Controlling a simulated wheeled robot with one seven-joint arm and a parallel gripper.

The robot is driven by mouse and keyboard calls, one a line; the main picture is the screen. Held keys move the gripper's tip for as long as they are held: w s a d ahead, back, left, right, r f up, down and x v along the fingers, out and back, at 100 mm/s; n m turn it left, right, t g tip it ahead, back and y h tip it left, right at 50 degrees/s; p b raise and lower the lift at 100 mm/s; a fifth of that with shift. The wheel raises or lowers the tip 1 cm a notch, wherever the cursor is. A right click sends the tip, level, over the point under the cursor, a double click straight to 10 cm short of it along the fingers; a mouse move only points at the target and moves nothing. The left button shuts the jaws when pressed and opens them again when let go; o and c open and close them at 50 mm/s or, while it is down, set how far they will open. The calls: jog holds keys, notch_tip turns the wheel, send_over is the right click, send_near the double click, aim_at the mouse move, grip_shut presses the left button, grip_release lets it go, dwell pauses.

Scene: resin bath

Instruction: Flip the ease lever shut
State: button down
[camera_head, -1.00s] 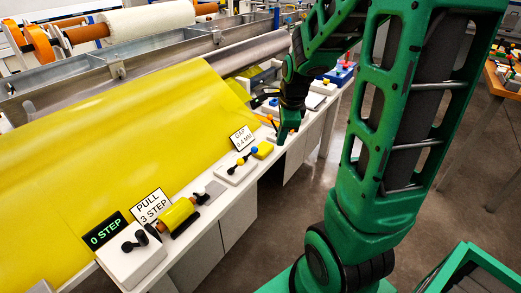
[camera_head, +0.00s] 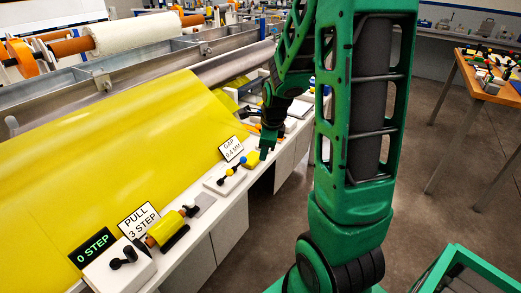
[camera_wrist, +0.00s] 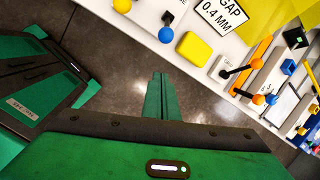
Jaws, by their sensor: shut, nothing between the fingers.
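My gripper (camera_head: 265,152) hangs beside the bench edge, right of the gap sign (camera_head: 231,148), with its fingers shut and empty. In the wrist view the closed green fingers (camera_wrist: 158,96) point over the floor, apart from every control. No readable label marks the ease lever. Another lever has a yellow and a blue ball (camera_head: 229,172) in front of the gap sign. The yellow block (camera_wrist: 194,47) sits between these controls.
The bench carries a "0 STEP" display (camera_head: 92,248), a "PULL 3 STEP" sign (camera_head: 139,221) and a yellow roller (camera_head: 166,229). A yellow sheet (camera_head: 110,150) slopes down behind them. The floor (camera_head: 270,215) right of the bench is open. A wooden table (camera_head: 490,75) stands far right.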

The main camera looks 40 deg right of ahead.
aim_at(240, 163)
jog(key=shift+w+a+f, duration=0.4)
jog(key=shift+w+f, duration=0.25)
jog(key=shift+w+a+f, duration=0.4)
jog(key=shift+w+f, duration=0.2)
jog(key=shift+w, duration=0.05)
jog(key=shift+w+a+f, duration=0.4)
jog(key=shift+w+f, duration=0.25)
jog(key=shift+w+r, duration=0.1)
